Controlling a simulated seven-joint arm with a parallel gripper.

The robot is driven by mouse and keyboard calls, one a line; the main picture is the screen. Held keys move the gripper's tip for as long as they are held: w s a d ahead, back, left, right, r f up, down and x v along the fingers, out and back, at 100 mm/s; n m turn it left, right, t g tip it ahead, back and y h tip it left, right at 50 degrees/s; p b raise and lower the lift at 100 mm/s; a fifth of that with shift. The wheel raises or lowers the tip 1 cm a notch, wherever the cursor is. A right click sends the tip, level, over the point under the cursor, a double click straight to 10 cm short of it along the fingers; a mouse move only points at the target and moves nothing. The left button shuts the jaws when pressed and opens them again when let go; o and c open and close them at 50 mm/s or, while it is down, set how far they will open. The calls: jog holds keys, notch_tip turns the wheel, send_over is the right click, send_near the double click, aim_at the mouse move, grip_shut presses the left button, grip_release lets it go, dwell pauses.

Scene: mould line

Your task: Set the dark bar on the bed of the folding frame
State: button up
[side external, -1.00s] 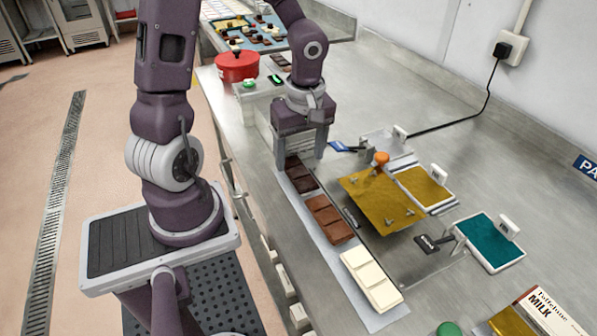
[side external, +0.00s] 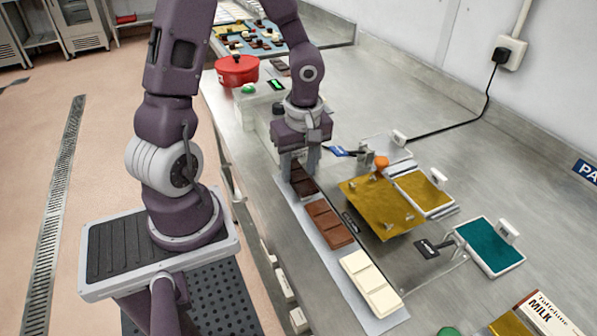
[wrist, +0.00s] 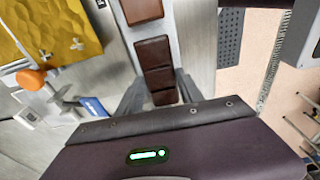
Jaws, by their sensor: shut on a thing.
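The dark bar (side external: 304,187) lies on a pale strip in the side external view, at the far end of a row of bars. It also shows in the wrist view (wrist: 154,58), segmented and deep brown. My gripper (side external: 302,172) is down at the far part of this bar, shut on it, with a finger on either side; the wrist view shows the same fingers (wrist: 157,95). The bar's far end is partly hidden by the gripper. To the right is a gold bed with an orange knob (side external: 382,205), which appears to be the folding frame; its exact parts are unclear.
A brown bar (side external: 329,222) and a cream bar (side external: 369,281) lie nearer on the pale strip (side external: 390,318). A gold panel (side external: 424,192) and a teal panel (side external: 489,246) stand to the right. A red pot (side external: 237,70) is behind. Bare steel lies toward the wall.

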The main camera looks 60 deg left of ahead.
notch_tip(320, 180, up, 9)
send_over(380, 201)
jog(key=f, duration=0.2)
jog(key=shift+d, duration=0.25)
jog(key=shift+f, duration=3)
jog(key=shift+f, duration=0.2)
jog(key=o, duration=1.5)
jog(key=shift+c, duration=0.2)
